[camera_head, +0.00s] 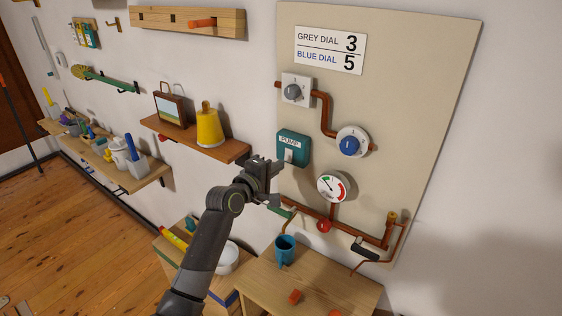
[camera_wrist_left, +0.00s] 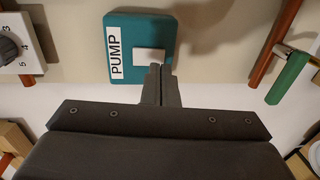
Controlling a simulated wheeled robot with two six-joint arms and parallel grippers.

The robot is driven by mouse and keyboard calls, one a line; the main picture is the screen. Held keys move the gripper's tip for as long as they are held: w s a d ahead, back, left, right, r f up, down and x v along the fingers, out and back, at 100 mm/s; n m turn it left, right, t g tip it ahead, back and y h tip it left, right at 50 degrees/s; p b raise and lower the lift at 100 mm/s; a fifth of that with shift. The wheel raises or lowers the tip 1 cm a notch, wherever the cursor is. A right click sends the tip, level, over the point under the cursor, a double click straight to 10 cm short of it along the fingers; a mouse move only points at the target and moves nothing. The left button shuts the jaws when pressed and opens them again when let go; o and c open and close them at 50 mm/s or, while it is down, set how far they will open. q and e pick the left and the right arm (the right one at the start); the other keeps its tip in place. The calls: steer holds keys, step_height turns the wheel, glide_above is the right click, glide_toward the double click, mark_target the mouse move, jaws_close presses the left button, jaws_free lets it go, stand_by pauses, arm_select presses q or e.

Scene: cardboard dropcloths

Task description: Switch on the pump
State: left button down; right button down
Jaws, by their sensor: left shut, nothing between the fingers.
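The teal pump box (camera_head: 292,144), labelled PUMP, is mounted on the beige wall panel. A pale switch plate (camera_head: 289,157) is on its lower front. In the left wrist view the teal box (camera_wrist_left: 118,24) and the pale switch plate (camera_wrist_left: 149,56) are straight ahead of the fingers. My left gripper (camera_head: 274,168) is shut and empty, just below and left of the box. Its fingertips (camera_wrist_left: 161,68) overlap the lower edge of the plate in the left wrist view; I cannot tell whether they touch it. My right gripper is not in view.
A sign (camera_head: 330,50) reads grey dial 3, blue dial 5. The grey dial (camera_head: 293,91), blue dial (camera_head: 349,145) and gauge (camera_head: 332,186) sit near copper pipes. A shelf (camera_head: 195,140) is left of the box. A blue mug (camera_head: 285,250) stands on the bench below.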

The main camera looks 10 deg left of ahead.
mark_target(288, 155)
arm_select(q)
steer(key=shift+x, duration=1.15)
steer(key=shift+w+b, duration=0.15)
steer(key=shift+b, duration=0.35)
steer(key=shift+f, duration=0.1)
